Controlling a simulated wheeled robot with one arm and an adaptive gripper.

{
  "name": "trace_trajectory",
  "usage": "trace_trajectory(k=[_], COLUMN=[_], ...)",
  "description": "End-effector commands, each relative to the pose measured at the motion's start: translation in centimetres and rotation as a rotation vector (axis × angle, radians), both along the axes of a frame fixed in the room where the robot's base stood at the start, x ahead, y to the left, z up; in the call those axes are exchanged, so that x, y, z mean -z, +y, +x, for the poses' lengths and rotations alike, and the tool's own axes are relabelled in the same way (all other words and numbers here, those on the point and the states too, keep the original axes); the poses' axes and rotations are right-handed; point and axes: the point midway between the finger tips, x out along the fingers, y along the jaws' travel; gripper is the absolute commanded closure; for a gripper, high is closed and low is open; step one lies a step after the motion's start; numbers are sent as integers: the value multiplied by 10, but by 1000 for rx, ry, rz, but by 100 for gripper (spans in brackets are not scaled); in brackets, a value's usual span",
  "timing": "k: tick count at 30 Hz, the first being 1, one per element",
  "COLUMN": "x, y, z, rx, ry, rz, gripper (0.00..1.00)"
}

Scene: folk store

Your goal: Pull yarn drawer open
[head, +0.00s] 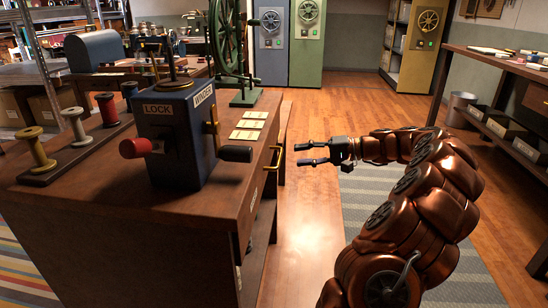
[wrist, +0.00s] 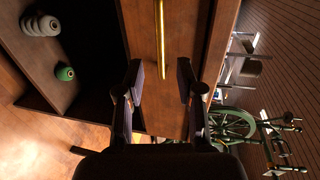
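A wooden drawer front (wrist: 185,35) with a brass bar handle fills the upper middle of the wrist view. The brass handle (wrist: 161,40) also shows in the head view (head: 276,157), on the right side of the wooden counter (head: 100,220). The drawer looks closed in its cabinet. My gripper (head: 304,154) is a short way right of the handle, apart from it. In the wrist view its two fingers (wrist: 160,82) are spread, with the handle's bar lined up between them. Nothing is held. Whether a fingertip touches the drawer front is unclear.
An open shelf with pale and green yarn (wrist: 64,73) lies beside the drawer. The winder (head: 178,125) and spools (head: 75,125) stand on the counter. A green spinning wheel (head: 228,45) is behind. The floor (head: 310,225) right of the counter is clear.

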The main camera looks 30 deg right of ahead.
Motion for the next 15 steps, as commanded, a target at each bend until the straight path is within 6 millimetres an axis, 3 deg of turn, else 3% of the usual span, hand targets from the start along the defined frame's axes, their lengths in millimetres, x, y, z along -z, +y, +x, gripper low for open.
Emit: trace_trajectory(k=[9,15], x=[12,14], y=[42,52], z=[32,43], rx=[-16,-9], ry=[2,1], rz=[-1,-2], gripper=[63,63])
